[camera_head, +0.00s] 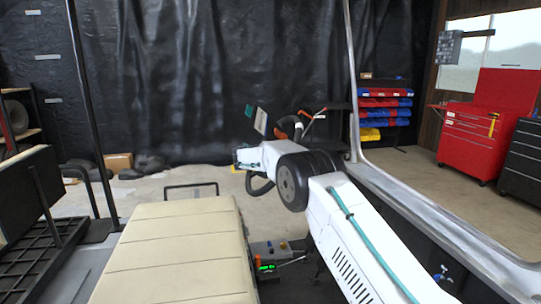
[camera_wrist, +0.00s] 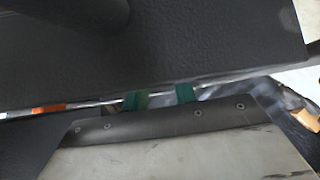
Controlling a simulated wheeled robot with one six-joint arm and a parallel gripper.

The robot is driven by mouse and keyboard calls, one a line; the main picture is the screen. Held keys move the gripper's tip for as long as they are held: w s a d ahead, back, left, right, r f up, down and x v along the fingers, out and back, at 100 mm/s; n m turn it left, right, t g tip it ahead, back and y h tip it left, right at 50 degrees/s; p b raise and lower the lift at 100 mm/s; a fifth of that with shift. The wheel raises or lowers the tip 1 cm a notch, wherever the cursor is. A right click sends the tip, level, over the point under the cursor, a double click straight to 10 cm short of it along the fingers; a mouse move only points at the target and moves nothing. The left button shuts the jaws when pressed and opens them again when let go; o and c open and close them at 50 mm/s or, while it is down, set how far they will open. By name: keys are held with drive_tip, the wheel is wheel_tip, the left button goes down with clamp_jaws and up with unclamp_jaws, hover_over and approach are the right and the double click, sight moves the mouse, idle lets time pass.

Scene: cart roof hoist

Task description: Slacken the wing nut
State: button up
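I cannot make out the wing nut in either view. In the wrist view the two green fingertips of my gripper (camera_wrist: 160,97) stand apart with a gap between them. They show just past the edge of a grey riveted plate close to the camera, and nothing clear is held between them. A large dark textured surface (camera_wrist: 200,40) fills the upper part of that view, close to the fingertips. In the head view my arm reaches from the lower right toward the middle, and its wrist hides part of what lies behind.
A cream padded seat (camera_head: 180,250) lies left of my arm. A metal roof post (camera_head: 351,75) rises behind the arm, and a dark post (camera_head: 90,100) stands at left. A red tool cabinet (camera_head: 470,140) and a rack of coloured bins (camera_head: 385,105) stand farther back, with open floor before them.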

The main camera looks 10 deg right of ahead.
clamp_jaws()
drive_tip(key=shift+f+n+y, duration=0.15)
drive_tip(key=shift+n+y, duration=0.45)
drive_tip(key=shift+n, duration=0.2)
drive_tip(key=shift+o, duration=0.9)
unclamp_jaws()
drive_tip(key=v, duration=0.7)
drive_tip(key=shift+s+a+r, duration=0.25)
